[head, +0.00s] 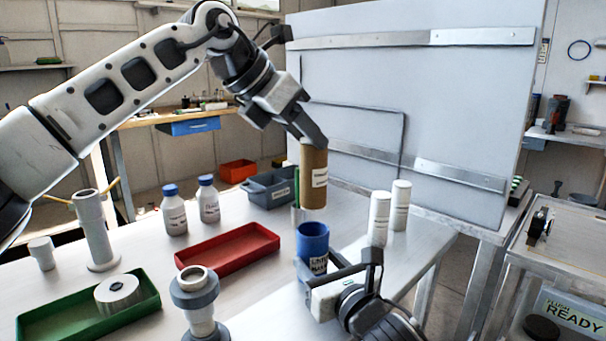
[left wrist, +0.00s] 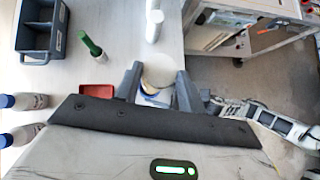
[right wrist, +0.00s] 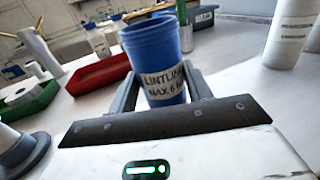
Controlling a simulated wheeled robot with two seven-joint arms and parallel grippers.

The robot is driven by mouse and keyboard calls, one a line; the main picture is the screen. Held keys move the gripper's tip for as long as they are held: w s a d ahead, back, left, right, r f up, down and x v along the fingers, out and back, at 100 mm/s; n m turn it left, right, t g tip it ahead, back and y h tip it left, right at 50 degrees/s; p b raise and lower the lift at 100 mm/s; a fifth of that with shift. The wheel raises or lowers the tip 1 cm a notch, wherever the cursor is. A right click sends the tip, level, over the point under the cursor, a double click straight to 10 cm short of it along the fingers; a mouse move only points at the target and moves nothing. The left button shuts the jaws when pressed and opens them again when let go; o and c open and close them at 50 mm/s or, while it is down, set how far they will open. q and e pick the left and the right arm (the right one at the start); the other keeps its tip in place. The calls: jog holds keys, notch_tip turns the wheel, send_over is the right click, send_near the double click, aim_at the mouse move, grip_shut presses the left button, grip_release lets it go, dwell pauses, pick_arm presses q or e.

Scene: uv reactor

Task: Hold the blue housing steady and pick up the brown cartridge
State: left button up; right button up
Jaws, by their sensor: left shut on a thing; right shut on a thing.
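The brown cartridge (head: 313,178) is an upright cylinder with a white label. My left gripper (head: 314,145) is shut on its upper part and holds it in the air just above the blue housing. In the left wrist view the cartridge's pale round top (left wrist: 160,70) shows between the fingers. The blue housing (head: 312,243) is an open-topped cup with a white label, standing upright. My right gripper (head: 335,272) is shut on the housing from the front right. In the right wrist view the housing (right wrist: 155,55) sits between both fingers, its label facing me.
A red tray (head: 228,250) lies left of the housing, and two white cylinders (head: 379,218) stand to its right. Two blue-capped bottles (head: 174,212) and a blue-grey bin (head: 270,190) are behind. A green tray (head: 90,305) and a grey flanged fitting (head: 196,300) are front left.

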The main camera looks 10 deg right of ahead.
pick_arm(q)
jog(key=shift+r, duration=1.9)
pick_arm(e)
jog(key=o, duration=1.1)
jog(key=shift+o, duration=0.2)
jog(key=shift+s, duration=0.1)
